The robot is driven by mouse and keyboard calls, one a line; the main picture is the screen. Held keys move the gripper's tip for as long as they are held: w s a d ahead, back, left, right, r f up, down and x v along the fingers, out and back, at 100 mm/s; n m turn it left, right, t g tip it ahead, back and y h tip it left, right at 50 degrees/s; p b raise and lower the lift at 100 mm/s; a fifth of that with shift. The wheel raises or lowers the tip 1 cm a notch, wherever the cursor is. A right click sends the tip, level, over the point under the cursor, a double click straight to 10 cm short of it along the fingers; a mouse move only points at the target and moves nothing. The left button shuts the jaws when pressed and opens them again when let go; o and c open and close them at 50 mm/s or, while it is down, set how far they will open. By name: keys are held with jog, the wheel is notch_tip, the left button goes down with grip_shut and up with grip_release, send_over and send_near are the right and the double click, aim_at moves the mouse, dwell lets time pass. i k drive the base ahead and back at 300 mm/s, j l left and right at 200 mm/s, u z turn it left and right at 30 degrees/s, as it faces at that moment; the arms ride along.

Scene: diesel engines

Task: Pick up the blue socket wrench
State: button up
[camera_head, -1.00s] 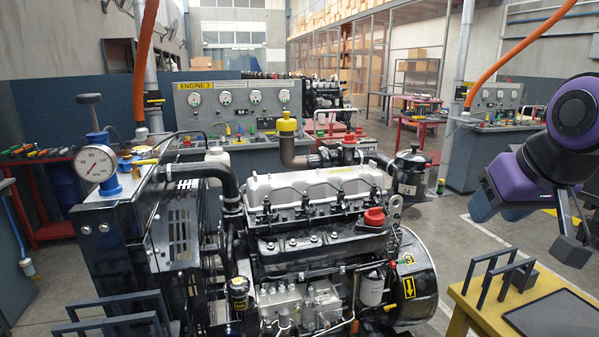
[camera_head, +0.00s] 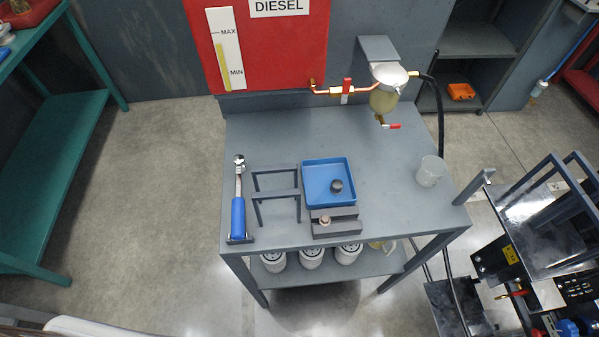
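The blue socket wrench (camera_head: 238,207) is at the left edge of a grey metal table (camera_head: 285,133). It has a blue handle at the near end and a silver shaft and ratchet head at the far end. Its near end meets a small dark holder (camera_head: 240,239). My gripper is not in the current view, so its distance from the wrench does not show.
Right of the wrench are a dark metal rack (camera_head: 276,194), a blue tray (camera_head: 317,187) and a grey block (camera_head: 335,227). A clear cup (camera_head: 430,171) stands at the right. A red diesel tank (camera_head: 270,60) stands behind. Floor is clear to the left.

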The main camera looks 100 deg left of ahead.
aim_at(238, 203)
jog(key=u, duration=3.3)
